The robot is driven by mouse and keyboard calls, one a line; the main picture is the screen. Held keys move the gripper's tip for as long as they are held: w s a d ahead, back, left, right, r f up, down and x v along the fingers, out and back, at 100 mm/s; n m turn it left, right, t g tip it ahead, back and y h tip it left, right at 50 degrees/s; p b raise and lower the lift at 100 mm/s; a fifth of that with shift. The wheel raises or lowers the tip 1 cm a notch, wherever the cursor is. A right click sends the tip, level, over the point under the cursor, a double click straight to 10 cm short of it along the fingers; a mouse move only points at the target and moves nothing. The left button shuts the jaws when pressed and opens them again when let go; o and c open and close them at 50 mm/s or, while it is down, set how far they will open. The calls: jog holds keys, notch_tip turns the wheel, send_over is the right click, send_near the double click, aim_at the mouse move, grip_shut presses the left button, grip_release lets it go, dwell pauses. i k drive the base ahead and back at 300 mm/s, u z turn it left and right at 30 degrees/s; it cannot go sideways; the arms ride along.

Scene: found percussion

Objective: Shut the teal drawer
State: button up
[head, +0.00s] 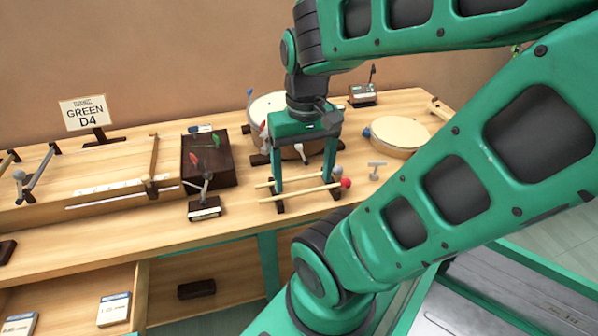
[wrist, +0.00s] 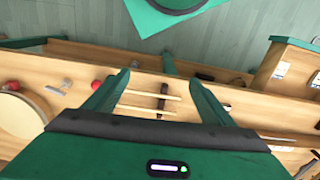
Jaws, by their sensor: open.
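The teal drawer (wrist: 296,43) stands pulled out from under the wooden bench at the right of the wrist view, its teal front edge facing the floor. Its pale wooden side wall (head: 139,297) shows at the lower left of the head view; the front is cut off there. Small labelled boxes lie inside it. My gripper (head: 308,198) is open and empty, pointing down over the bench top around a pair of mallets, well to the right of the drawer. In the wrist view its fingers (wrist: 160,76) are spread wide. I cannot tell whether they touch the bench.
Two mallets (head: 300,190) lie below my gripper. A dark wooden box (head: 222,165), a drum (head: 400,134) and a sign (head: 84,113) stand on the bench (head: 240,228). A dark block (head: 197,289) sits on a lower shelf. Floor in front of the bench is open.

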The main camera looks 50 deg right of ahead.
aim_at(69, 305)
jog(key=u, duration=0.95)
jog(key=k, duration=1.15)
jog(key=z, duration=0.3)
jog(key=i, duration=1)
jog(key=u, duration=0.1)
